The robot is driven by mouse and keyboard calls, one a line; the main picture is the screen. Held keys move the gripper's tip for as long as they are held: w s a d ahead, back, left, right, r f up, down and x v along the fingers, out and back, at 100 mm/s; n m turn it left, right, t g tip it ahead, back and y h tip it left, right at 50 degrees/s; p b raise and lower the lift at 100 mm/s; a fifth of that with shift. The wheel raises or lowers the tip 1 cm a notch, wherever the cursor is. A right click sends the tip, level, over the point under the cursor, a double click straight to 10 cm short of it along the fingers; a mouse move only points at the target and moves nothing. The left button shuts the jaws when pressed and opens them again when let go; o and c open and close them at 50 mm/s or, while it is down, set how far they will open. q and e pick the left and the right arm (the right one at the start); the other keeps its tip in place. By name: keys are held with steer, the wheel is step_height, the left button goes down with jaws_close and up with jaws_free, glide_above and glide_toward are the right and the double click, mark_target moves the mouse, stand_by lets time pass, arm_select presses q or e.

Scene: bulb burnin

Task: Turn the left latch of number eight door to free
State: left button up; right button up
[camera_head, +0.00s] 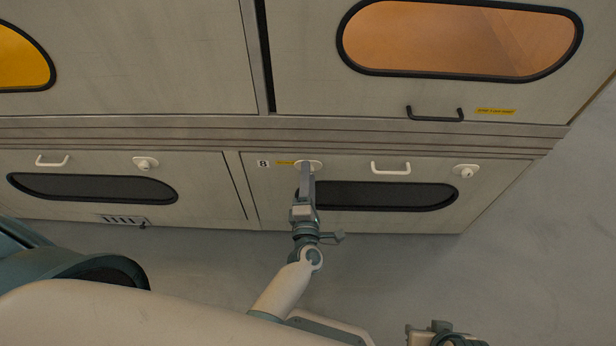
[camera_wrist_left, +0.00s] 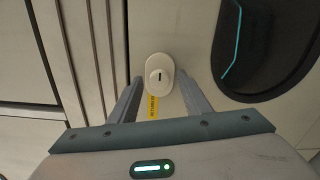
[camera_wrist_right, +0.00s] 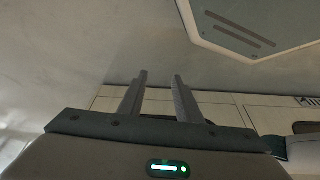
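The number eight door (camera_head: 270,207) is a pale lower panel with an "8" label (camera_head: 263,163), a dark oval window and a white handle. Its left latch (camera_head: 316,163) is a white oval plate with a round knob, partly hidden by my left gripper in the head view. In the left wrist view the latch (camera_wrist_left: 159,73) shows a short dark mark on its knob. My left gripper (camera_head: 308,170) is in front of the latch. Its fingers (camera_wrist_left: 158,85) are open, one on each side and apart from the knob. My right gripper (camera_wrist_right: 160,75) is open and empty, away from the door.
The door's right latch (camera_head: 466,171) and white handle (camera_head: 390,168) are to the right. A neighbouring lower door (camera_head: 100,205) has its own latch (camera_head: 145,163). An upper door has a black handle (camera_head: 435,115). The floor in front is clear.

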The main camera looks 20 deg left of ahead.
arm_select(q)
steer(key=shift+s, duration=0.1)
steer(key=v, duration=0.7)
steer(key=shift+s+p, duration=0.2)
steer(key=shift+p, duration=0.15)
arm_select(e)
steer(key=shift+s+d, duration=0.3)
steer(key=shift+d, duration=0.2)
arm_select(q)
steer(key=shift+d+r, duration=0.1)
arm_select(e)
steer(key=shift+w+r, duration=0.1)
steer(key=shift+r, duration=0.05)
steer(key=shift+a, duration=0.15)
